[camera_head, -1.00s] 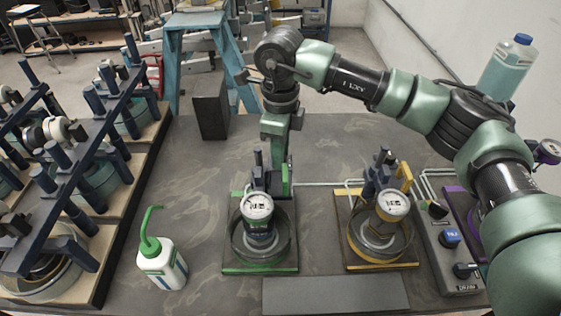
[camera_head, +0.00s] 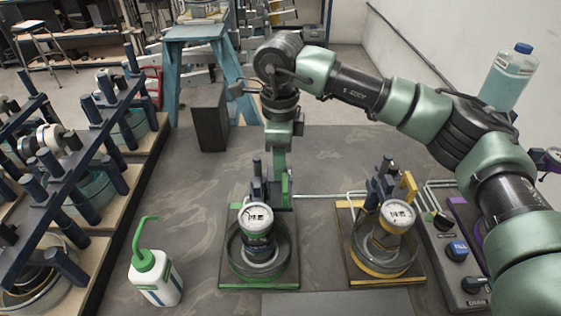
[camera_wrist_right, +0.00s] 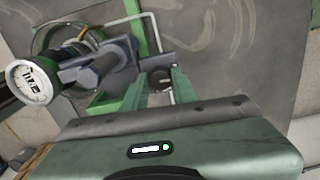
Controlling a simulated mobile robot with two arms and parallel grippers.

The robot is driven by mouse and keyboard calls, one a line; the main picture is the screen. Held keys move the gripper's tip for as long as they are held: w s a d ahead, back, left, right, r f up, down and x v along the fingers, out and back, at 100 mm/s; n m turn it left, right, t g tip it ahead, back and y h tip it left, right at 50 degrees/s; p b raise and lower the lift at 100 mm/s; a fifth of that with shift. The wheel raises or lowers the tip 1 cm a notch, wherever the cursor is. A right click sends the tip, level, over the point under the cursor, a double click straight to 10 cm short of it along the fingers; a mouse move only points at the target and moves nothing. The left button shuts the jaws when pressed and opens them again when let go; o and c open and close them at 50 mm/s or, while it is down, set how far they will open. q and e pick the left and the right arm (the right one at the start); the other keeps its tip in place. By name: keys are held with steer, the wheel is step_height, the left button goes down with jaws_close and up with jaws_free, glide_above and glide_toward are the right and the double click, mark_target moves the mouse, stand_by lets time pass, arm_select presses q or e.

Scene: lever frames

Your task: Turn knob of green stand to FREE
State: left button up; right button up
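The green stand (camera_head: 233,284) is on the table, centre front in the head view. It carries a round dish and an upright white-faced dial gauge (camera_head: 256,217). In the right wrist view, the gauge (camera_wrist_right: 29,83) is at the left. Contact is unclear, and I cannot read the knob's setting. My left gripper is not in view.
A yellow stand (camera_head: 359,277) and a control box (camera_head: 452,262) with knobs are to the right. A green-spouted white bottle (camera_head: 157,279) stands at the left front, beside a blue-post rack (camera_head: 88,185). A black block (camera_head: 210,118) is behind. The table's middle left is clear.

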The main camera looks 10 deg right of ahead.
steer(key=o, duration=0.3)
